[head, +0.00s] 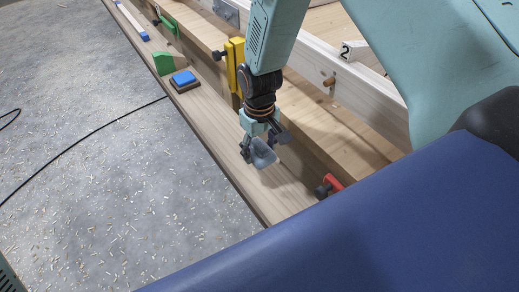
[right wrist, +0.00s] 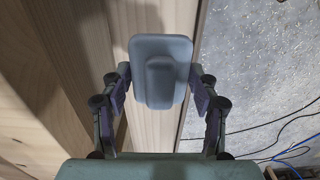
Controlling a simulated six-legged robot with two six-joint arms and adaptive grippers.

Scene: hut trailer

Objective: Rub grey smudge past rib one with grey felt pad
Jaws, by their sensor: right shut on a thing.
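My right gripper (head: 259,143) is shut on a grey pad (head: 264,156), a rounded slab with a raised grip. It is over the wooden plank (head: 218,110) near the floor side; I cannot tell whether the pad touches the wood. In the right wrist view the pad (right wrist: 160,48) sits between the two fingers, above pale boards. I cannot make out a grey smudge on the wood in either view. My left gripper is not in view.
A yellow clamp (head: 235,65) stands behind the gripper, and a red clamp (head: 330,184) is to its lower right. A blue-topped brown block (head: 184,80) and a green block (head: 164,63) rest farther along the plank. Dark cables (head: 85,147) cross the shaving-strewn floor.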

